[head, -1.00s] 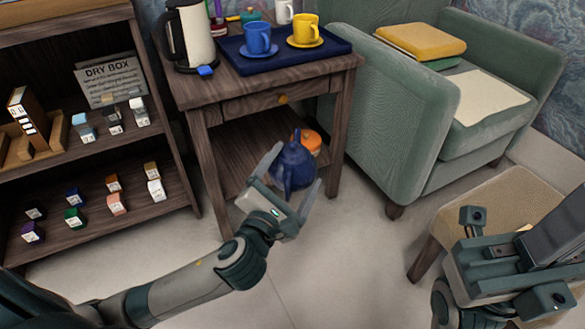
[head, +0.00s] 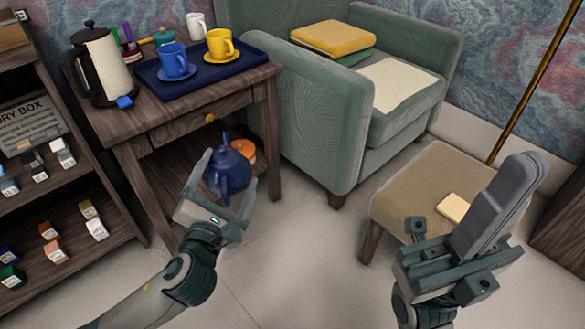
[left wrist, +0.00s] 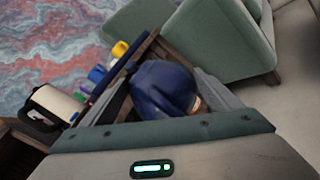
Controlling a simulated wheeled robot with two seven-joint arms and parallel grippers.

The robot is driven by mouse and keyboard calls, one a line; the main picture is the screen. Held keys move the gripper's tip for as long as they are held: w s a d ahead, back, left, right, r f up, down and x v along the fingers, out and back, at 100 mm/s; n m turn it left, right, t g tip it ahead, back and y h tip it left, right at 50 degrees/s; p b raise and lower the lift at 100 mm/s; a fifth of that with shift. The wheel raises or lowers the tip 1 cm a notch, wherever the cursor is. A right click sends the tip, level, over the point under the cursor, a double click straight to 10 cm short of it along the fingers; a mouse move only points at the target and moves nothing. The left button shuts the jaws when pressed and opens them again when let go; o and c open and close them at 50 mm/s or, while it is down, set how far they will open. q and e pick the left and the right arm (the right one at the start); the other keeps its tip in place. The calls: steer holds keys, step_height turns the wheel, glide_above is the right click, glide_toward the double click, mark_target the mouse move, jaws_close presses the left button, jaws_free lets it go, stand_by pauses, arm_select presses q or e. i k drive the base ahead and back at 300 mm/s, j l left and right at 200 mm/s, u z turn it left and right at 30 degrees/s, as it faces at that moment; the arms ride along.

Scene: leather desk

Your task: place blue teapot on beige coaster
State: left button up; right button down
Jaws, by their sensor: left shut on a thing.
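The blue teapot (head: 229,172) is between the fingers of my left gripper (head: 222,180), which is shut on it. It is in front of the side table's lower shelf; whether it touches the shelf is unclear. In the left wrist view the teapot (left wrist: 162,88) fills the space between the fingers and appears tilted. A small beige square, seemingly the beige coaster (head: 453,207), lies bare on the tan stool (head: 410,190) at the right. My right gripper (head: 518,185) is in front of the stool, near the coaster; its fingers overlap in this view.
The side table (head: 195,110) carries a navy tray (head: 205,80) with blue and yellow cups, and a kettle (head: 102,65). An orange object (head: 244,150) is behind the teapot. A green armchair (head: 310,130) stands between table and stool. Floor before them is clear.

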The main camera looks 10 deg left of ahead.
mark_target(458, 207)
steer(key=z, duration=2.4)
steer(key=k+j, duration=0.3)
steer(key=k, duration=0.2)
